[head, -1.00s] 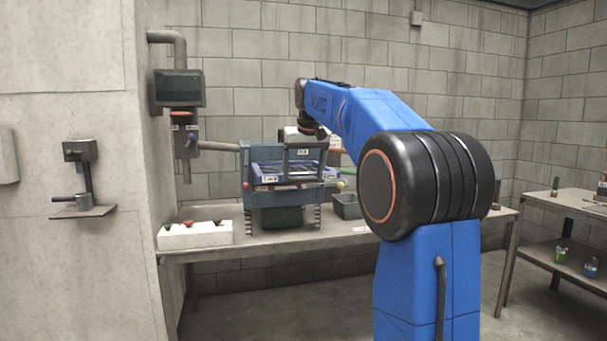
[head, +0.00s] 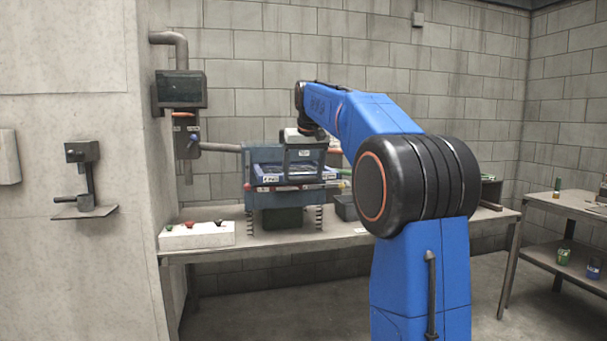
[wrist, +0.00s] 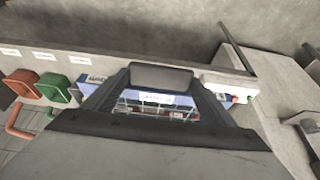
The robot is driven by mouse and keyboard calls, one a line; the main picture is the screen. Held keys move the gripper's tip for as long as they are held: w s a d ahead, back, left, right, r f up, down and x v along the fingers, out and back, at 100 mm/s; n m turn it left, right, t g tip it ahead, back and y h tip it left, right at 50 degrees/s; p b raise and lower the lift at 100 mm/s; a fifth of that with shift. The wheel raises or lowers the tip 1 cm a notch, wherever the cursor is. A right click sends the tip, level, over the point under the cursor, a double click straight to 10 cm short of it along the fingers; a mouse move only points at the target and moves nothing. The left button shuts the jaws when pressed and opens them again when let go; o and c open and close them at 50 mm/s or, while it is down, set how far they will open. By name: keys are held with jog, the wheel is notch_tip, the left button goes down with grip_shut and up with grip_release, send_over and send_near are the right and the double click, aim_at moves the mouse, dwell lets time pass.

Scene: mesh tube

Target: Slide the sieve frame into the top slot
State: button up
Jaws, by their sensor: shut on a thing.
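The sieve frame (head: 268,173) is blue with a pale label and sits level at the front of the blue-grey sieving machine (head: 313,156). In the wrist view its wire mesh and label show through the opening in my dark gripper (wrist: 160,98). My gripper also shows in the head view (head: 303,150), hanging from the wrist in front of the machine and shut on the frame. The gripper body hides the frame's near edge and most of the slot, so I cannot tell how deep the frame sits.
A pale box (head: 197,235) with coloured items stands on the bench (head: 350,240) left of the machine. A dark bin (head: 345,208) stands right of it. A wall-mounted pipe unit (head: 180,90) is to the left.

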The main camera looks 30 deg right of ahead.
aim_at(296, 171)
jog(key=shift+w+d, duration=0.4)
jog(key=shift+w, duration=1.1)
jog(key=shift+w+d, duration=0.45)
jog(key=shift+w, duration=1)
jog(key=shift+w+d, duration=0.4)
jog(key=shift+w, duration=1.1)
dwell(0.4)
jog(key=o, duration=1.6)
jog(key=shift+v, duration=8.65)
